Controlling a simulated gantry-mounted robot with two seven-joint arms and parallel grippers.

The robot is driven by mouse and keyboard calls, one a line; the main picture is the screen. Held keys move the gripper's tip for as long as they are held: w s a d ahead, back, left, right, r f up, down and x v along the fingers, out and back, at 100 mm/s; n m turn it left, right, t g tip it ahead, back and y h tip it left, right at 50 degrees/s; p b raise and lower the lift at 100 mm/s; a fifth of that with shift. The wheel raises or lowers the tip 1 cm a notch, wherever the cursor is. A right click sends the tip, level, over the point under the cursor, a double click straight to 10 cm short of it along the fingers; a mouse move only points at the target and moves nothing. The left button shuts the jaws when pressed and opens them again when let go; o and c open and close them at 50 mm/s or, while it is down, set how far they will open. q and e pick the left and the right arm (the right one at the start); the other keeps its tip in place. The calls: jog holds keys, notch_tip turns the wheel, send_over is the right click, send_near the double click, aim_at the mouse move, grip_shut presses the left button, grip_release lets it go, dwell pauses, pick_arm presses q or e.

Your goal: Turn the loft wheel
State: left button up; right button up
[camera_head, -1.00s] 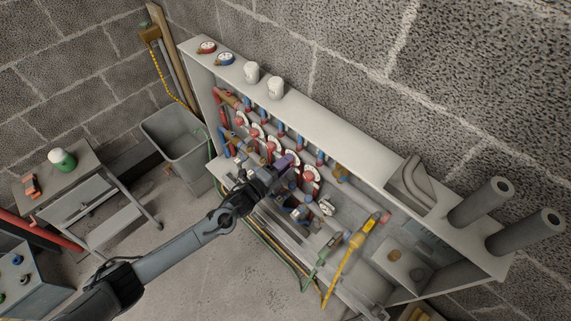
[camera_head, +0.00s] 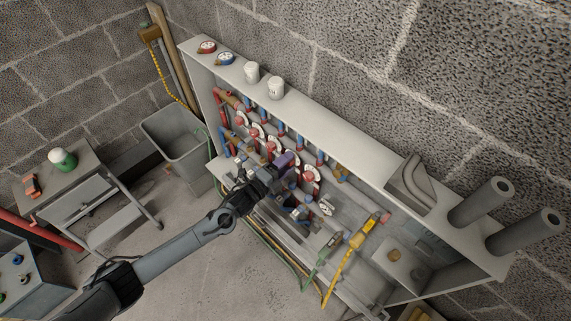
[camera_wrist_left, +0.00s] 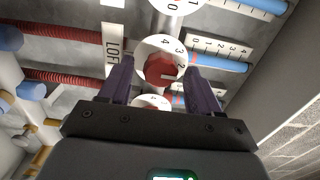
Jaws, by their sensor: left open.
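The loft wheel (camera_wrist_left: 160,72) is a red knob in front of a white numbered dial, in the middle of the left wrist view. A white label (camera_wrist_left: 113,48) beginning "LOF" stands to its left. My left gripper (camera_wrist_left: 158,78) is open, with one purple finger on each side of the red knob; I cannot tell whether they touch it. In the head view my left gripper (camera_head: 287,161) is at the row of red wheels and white dials, and it hides part of that row. My right gripper is not in view.
A second white dial (camera_wrist_left: 150,102) is close below, partly behind the gripper. Red and blue pipes run beside the wheels. The grey shelf frame (camera_head: 330,110) surrounds the panel. A grey bin (camera_head: 178,140) stands left.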

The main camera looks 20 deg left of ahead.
pick_arm(q)
jog(key=p+v, duration=0.1)
jog(key=v, duration=0.9)
jog(key=shift+s+p, duration=0.35)
jog(key=shift+s, duration=0.05)
jog(key=shift+a, duration=0.15)
